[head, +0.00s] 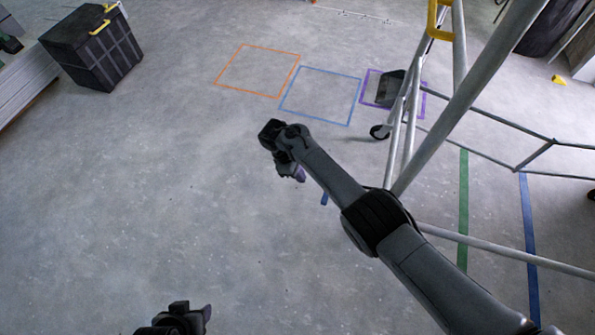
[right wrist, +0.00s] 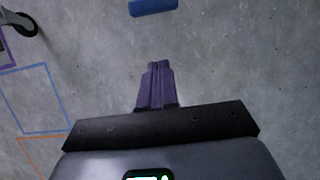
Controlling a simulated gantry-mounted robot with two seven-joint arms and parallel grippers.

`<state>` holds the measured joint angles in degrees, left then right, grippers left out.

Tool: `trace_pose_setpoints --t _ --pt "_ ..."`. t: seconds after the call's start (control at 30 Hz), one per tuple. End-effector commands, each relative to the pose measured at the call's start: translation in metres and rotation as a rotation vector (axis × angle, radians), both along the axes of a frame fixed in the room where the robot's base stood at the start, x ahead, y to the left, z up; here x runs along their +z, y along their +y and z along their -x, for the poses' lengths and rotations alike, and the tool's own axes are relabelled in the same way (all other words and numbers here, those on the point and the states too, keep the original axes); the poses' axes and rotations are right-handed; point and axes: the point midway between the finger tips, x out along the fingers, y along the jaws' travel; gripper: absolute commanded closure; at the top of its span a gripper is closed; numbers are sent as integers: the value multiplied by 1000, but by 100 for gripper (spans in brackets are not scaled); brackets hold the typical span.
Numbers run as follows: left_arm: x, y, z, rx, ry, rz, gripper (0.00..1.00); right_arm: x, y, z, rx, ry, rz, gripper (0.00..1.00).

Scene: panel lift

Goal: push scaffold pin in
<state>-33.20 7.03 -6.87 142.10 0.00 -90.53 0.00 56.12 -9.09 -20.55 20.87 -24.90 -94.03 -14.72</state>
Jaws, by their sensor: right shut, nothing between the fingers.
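The scaffold (head: 468,92) is a grey tube frame on casters at the right of the head view. I cannot make out its pin for certain. My right gripper (head: 299,174) is over open floor left of the scaffold, apart from its tubes. Its purple fingers (right wrist: 157,80) are shut together and empty in the right wrist view. A small blue piece (right wrist: 153,7) lies beyond the fingertips; it shows partly behind my right arm in the head view (head: 325,198). I cannot tell what it is. My left gripper (head: 206,313) is at the bottom edge, its jaws unclear.
Orange (head: 229,87), blue (head: 314,117) and purple (head: 424,104) taped squares mark the floor. A dark container (head: 389,88) stands in the purple one. A caster (head: 379,132) is near it. A black crate (head: 92,48) stands at upper left. The middle floor is clear.

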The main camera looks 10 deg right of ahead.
Motion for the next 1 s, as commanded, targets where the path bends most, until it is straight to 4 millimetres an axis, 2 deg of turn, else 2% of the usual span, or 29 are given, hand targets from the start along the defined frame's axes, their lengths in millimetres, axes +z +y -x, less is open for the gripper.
trace_pose_setpoints --t 0.03,0.27,0.3,0.47,0.7,1.0 --pt "-8 0 0 1 0 2 43 -15 -4 3 0 2 1 100" --pt "-28 -2 0 5 0 9 43 -58 -18 12 0 2 1 100" --pt "-18 -2 0 7 4 9 43 -49 -22 14 -1 0 -1 100" --pt "-8 -2 0 5 0 9 43 -48 -36 23 -2 -1 0 100" --pt "-6 -1 0 3 0 4 43 -50 -47 31 -1 -1 -1 100" --pt "-7 1 0 -4 0 -5 43 -50 -51 33 -1 0 0 100"
